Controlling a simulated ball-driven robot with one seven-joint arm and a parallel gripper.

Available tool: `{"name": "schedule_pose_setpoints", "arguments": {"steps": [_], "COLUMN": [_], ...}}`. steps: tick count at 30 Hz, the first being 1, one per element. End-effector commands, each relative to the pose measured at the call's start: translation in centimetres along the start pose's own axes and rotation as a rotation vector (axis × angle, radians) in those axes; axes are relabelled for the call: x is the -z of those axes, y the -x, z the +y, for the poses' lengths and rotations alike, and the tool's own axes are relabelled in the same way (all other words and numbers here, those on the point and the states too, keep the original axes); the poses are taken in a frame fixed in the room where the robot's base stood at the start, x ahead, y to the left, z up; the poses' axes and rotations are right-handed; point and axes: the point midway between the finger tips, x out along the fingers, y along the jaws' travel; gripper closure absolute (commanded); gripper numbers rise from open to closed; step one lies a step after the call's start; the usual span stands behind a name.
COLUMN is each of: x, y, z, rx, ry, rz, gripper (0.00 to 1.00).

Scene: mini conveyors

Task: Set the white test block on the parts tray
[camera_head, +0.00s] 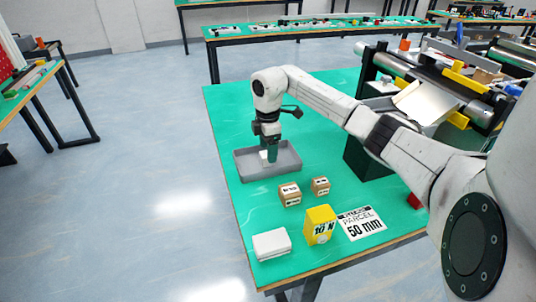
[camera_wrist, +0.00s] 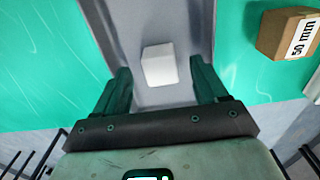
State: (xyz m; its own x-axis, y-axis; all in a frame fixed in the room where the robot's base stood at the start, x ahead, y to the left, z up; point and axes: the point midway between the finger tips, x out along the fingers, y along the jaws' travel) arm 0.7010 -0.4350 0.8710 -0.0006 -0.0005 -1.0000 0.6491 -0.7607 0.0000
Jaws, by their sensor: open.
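The white test block (camera_wrist: 158,65) lies on the floor of the grey parts tray (camera_wrist: 200,20) in the wrist view. The tray also shows on the green table in the head view (camera_head: 286,168), where the block (camera_head: 263,155) is mostly hidden by my gripper. My gripper (camera_head: 268,154) points down over the tray. In the wrist view its two dark green fingers are spread, one on each side of the block, with a gap on both sides. It holds nothing.
Two small cardboard boxes (camera_head: 289,194) (camera_head: 320,186), a yellow 10 N block (camera_head: 320,225), a white box (camera_head: 271,244) and a parcel label sheet (camera_head: 361,223) lie nearer the table's front. A conveyor (camera_head: 450,85) stands at the back right.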

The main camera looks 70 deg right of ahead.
Motion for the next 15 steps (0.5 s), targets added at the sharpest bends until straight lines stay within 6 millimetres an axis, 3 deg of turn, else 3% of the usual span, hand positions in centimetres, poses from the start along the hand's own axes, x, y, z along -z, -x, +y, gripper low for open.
{"name": "schedule_pose_setpoints", "arguments": {"steps": [6,15], "x": [-0.1,0.0], "y": [4.7,8.4], "z": [0.1,0.1], "rx": [-0.004,-0.001], "ry": [0.000,0.000], "rz": [-0.001,0.000], "gripper": [0.28,0.28]}}
